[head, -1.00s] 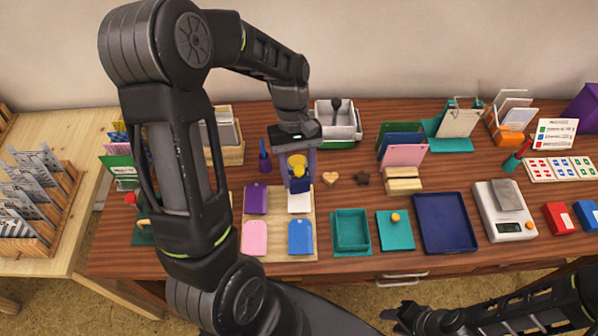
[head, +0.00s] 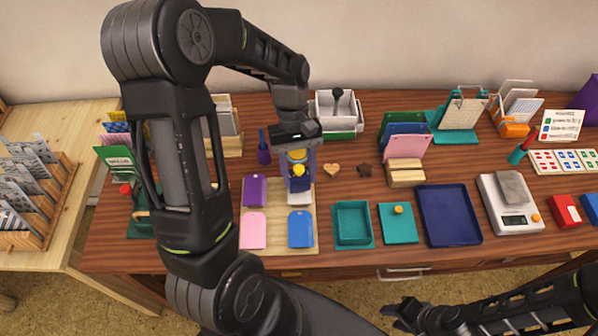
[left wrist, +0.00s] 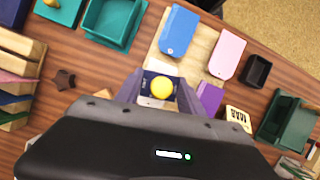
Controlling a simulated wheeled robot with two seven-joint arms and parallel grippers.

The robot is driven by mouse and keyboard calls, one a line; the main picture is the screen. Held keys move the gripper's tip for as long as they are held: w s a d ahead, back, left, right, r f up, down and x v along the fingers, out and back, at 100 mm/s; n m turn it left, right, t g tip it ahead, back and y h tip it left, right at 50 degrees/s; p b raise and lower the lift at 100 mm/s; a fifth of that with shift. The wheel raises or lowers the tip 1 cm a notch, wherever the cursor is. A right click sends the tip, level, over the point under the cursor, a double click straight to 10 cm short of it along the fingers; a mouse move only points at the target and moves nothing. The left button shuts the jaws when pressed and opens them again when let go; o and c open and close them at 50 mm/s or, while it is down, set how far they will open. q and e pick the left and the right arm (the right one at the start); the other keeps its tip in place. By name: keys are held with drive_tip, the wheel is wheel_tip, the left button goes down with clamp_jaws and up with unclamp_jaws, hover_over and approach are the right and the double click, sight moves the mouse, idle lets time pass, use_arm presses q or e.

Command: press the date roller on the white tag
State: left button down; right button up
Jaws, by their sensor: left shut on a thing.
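The date roller (head: 297,184), dark blue with a yellow knob, is upright between the fingers of my left gripper (head: 300,172). The gripper is shut on it. The white tag (head: 300,200) lies on the wooden board (head: 270,222), directly below the roller and mostly covered by it. The left wrist view shows the yellow knob (left wrist: 162,88) between the fingers, with a little of the white tag (left wrist: 149,75) beside it. I cannot tell whether roller and tag touch. My right gripper (head: 397,315) is at the bottom, off the table's front; its opening is unclear.
A purple tag (head: 255,190), a pink tag (head: 253,231) and a blue tag (head: 300,229) lie on the same board. A teal open box (head: 352,223), a teal lidded pad (head: 399,224) and a navy tray (head: 449,215) stand to its right.

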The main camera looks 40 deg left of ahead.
use_arm(q)
drive_tip(key=shift+f+b, duration=0.35)
drive_tip(key=shift+f, duration=0.15)
idle(0.5)
drive_tip(key=shift+f, duration=0.1)
idle(1.2)
wheel_tip(320, 180, up, 7)
drive_tip(key=p, duration=0.6)
idle(0.9)
